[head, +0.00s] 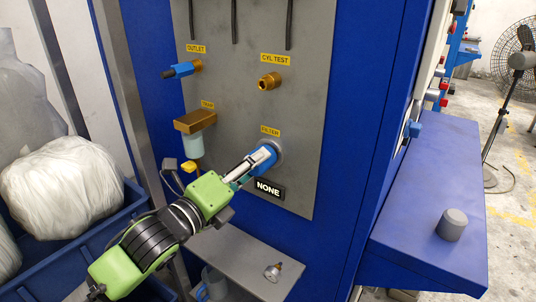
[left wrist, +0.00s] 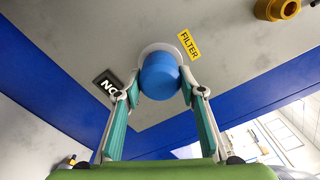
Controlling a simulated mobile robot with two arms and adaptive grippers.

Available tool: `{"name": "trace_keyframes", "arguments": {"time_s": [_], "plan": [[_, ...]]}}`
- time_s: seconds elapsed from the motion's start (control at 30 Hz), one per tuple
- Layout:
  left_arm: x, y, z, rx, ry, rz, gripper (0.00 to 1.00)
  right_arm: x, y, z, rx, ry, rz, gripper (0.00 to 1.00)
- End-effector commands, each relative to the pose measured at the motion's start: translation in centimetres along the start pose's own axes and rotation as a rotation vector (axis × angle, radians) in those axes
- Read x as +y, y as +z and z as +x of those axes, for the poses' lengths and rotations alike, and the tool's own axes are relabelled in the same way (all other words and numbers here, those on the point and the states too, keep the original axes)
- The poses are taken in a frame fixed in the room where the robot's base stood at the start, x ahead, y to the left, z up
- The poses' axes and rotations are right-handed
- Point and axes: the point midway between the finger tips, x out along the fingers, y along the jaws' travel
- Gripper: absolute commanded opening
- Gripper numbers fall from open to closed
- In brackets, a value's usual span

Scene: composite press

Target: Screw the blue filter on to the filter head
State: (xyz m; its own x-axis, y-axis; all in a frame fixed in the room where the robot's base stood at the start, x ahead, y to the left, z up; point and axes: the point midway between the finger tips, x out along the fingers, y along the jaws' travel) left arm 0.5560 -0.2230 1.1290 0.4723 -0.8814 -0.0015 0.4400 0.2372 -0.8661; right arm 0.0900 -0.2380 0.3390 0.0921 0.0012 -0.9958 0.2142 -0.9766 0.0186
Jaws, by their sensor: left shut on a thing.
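The blue filter (head: 266,154) is at the filter head (head: 280,149) on the grey panel, under the yellow FILTER label (head: 271,132). My left gripper (head: 259,162) is shut on the filter from the front left. In the left wrist view the filter (left wrist: 160,76) is a blue cylinder between the two fingertips of my left gripper (left wrist: 160,89). Its far end meets or overlaps the pale round rim of the filter head (left wrist: 152,49); whether the threads are engaged cannot be seen. A dark display (head: 268,189) below reads NONE. My right gripper is not in view.
A brass CYL TEST fitting (head: 269,82) and a blue-handled OUTLET valve (head: 182,70) stick out above. A brass unit with a pale bowl (head: 194,143) is left of the filter. A grey shelf (head: 240,262) holds a small gauge (head: 273,271) below. A blue ledge (head: 425,190) stands right.

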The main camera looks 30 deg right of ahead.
Motion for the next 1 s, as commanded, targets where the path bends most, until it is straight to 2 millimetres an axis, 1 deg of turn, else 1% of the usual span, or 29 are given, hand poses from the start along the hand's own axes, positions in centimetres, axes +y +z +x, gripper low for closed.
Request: {"name": "trace_keyframes", "arguments": {"time_s": [0.87, 0.93, 0.97, 1.0], "plan": [[-0.09, 0.03, 0.33, 0.000, -0.001, 0.001, 0.16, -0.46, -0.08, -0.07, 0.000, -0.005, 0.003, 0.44], [-0.12, 0.14, 0.34, -0.001, -0.001, 0.047, 0.16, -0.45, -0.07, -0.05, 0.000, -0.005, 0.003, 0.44], [-0.10, 0.17, 0.36, -0.001, 0.000, 0.096, 0.16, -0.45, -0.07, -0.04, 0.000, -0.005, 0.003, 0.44], [-0.18, 0.26, 0.34, -0.001, 0.000, 0.186, 0.16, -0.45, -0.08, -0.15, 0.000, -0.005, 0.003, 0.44]]}}
